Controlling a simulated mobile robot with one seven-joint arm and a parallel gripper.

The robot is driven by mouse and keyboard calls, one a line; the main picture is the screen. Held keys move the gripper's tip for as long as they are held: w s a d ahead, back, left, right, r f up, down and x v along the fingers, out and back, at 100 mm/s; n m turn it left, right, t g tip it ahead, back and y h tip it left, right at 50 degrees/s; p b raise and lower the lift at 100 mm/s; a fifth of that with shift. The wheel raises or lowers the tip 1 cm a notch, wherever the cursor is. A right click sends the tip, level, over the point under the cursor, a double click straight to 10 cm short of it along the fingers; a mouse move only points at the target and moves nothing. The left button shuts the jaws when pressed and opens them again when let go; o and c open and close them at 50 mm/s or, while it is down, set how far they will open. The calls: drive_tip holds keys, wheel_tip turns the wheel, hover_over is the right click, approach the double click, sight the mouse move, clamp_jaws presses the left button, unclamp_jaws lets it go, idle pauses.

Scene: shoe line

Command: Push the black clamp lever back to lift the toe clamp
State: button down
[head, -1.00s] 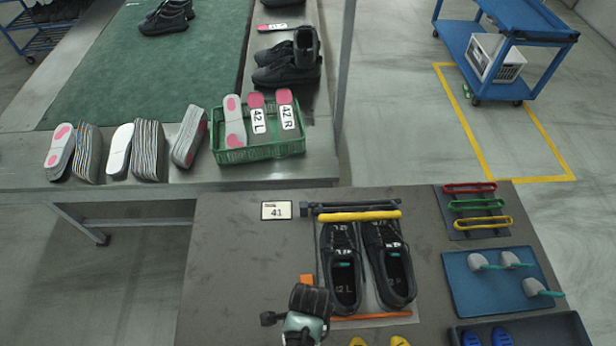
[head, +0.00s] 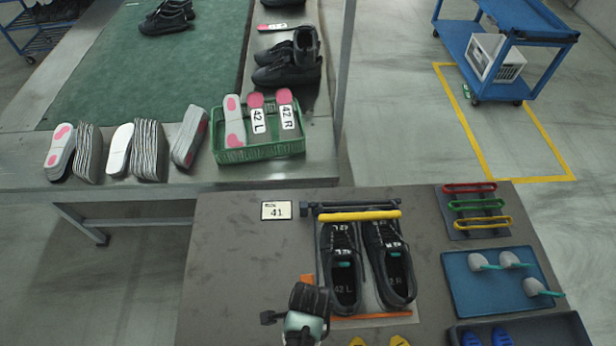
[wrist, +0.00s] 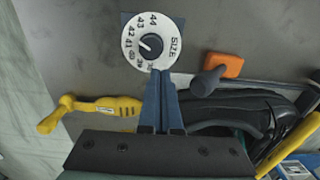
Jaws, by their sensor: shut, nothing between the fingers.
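The toe clamp's yellow bar (head: 358,215) lies across the toes of two black shoes, the left one (head: 343,275) and the right one (head: 391,270). The bar also shows at the lower right of the wrist view (wrist: 291,146). A dark lever with a rounded end (wrist: 208,82), apparently the clamp lever, stands beside an orange block (wrist: 226,65) in the wrist view. My gripper (wrist: 161,73) is shut and empty, with its blue fingers to the left of that lever and a visible gap between them. In the head view my wrist hides the fingertips.
A size dial (wrist: 152,45) is just beyond my fingertips. A yellow handled part (wrist: 100,106) lies to their left. Right of the shoes are coloured handles on a rack (head: 478,210) and a blue tray (head: 490,285).

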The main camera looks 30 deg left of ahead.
drive_tip(key=shift+w+a+b, duration=0.35)
drive_tip(key=shift+w+a, duration=0.1)
drive_tip(key=shift+w, duration=0.15)
drive_tip(key=shift+w+a+b, duration=0.35)
drive_tip(key=shift+w+a, duration=0.05)
drive_tip(key=shift+w, duration=0.2)
drive_tip(key=shift+r, duration=0.1)
drive_tip(key=shift+s+d+p, duration=0.45)
drive_tip(key=shift+s+p, duration=0.15)
drive_tip(key=shift+p, duration=0.15)
wheel_tip(320, 180, up, 9)
drive_tip(key=p, duration=0.8)
drive_tip(key=shift+p, duration=0.3)
